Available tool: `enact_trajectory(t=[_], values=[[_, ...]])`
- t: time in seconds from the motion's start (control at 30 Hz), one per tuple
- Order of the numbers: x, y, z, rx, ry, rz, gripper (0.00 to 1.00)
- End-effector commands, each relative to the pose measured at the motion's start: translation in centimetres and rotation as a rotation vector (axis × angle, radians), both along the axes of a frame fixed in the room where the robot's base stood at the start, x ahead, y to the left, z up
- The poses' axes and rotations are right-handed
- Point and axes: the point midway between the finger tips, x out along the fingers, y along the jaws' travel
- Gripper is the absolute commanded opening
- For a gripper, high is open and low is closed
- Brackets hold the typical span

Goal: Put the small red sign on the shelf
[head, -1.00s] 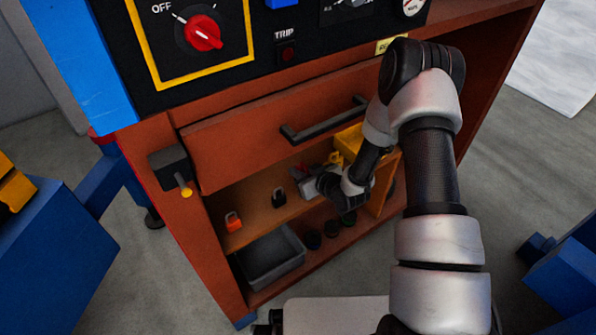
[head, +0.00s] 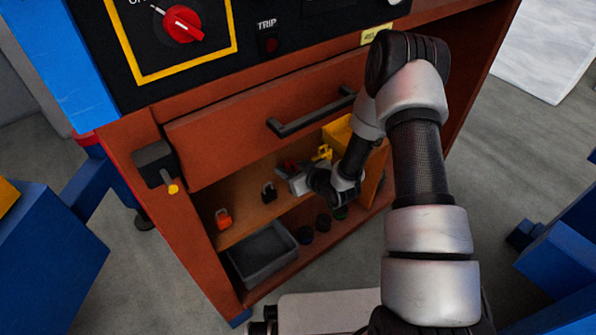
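The shelf (head: 245,222) is the open wooden compartment under the drawer. My gripper (head: 286,176) reaches into it from the right, just above the shelf board. A small dark red piece (head: 288,163) shows right at the fingertips; it may be the small red sign, but its face cannot be read. I cannot tell whether the fingers hold it or are only beside it. The fingers are small and partly hidden by my wrist.
A black padlock (head: 268,191) and an orange-red padlock (head: 223,218) stand on the shelf to the left. A yellow bin (head: 338,132) is behind my wrist. Below are a grey tray (head: 262,255) and several dark round items (head: 323,222). The drawer handle (head: 310,114) juts out above.

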Motion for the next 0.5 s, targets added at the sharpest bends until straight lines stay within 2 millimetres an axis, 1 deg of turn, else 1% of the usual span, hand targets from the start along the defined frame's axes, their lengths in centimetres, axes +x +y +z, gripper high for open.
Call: enact_trajectory(t=[0.17,0.5], values=[[-2.0,-1.5,1.6,-0.001,0.002,-0.004,0.31],[-8.1,-5.6,5.6,-0.001,0.002,-0.005,0.31]])
